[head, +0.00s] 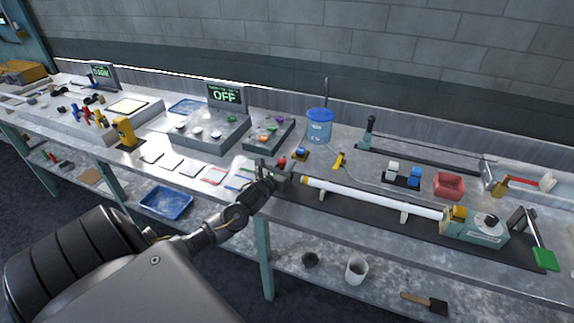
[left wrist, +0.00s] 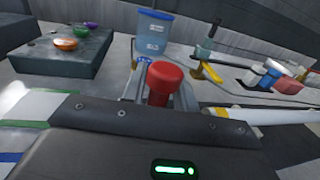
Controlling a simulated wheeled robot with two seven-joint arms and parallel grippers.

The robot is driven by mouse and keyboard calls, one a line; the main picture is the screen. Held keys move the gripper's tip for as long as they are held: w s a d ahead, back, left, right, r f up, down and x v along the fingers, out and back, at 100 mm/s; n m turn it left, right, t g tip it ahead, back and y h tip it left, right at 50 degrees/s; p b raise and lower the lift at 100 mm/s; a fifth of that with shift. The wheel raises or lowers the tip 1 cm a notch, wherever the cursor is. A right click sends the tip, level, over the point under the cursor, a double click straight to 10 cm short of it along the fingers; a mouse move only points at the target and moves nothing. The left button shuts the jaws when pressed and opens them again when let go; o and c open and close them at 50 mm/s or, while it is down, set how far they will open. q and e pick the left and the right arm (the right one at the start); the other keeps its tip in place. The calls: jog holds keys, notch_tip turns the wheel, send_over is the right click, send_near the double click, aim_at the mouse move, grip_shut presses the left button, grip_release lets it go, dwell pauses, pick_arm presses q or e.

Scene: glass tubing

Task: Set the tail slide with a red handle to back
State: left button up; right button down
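The red handle (head: 282,162) of the tail slide shows at the left end of the glass tubing rig in the head view. The tail slide's dark block (head: 281,178) sits at the left end of the dark bed and is partly hidden by my gripper. My left gripper (head: 270,172) is right at the handle. In the left wrist view the round red handle (left wrist: 164,80) stands between my two fingers (left wrist: 160,90), one on each side. I cannot tell whether they touch it. My right gripper is in neither view.
A white tube (head: 370,197) runs right from the slide to a green headstock (head: 478,228). A blue bucket (head: 319,126) and a yellow tool (head: 339,160) lie behind. Control boxes with buttons (head: 268,134) stand at the back left. Coloured sheets lie left of the gripper.

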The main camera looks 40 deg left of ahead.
pick_arm(q)
jog(key=shift+o, duration=0.9)
jog(key=shift+s, duration=0.25)
jog(key=s, duration=0.3)
jog(key=s+d+b, duration=0.1)
jog(key=s, duration=0.2)
jog(key=s+b, duration=0.1)
jog(key=s, duration=0.2)
jog(key=shift+s+d+f, duration=0.1)
jog(key=shift+s+d, duration=0.15)
jog(key=shift+d, duration=0.1)
jog(key=shift+s+d, duration=0.1)
jog(key=shift+s, duration=0.25)
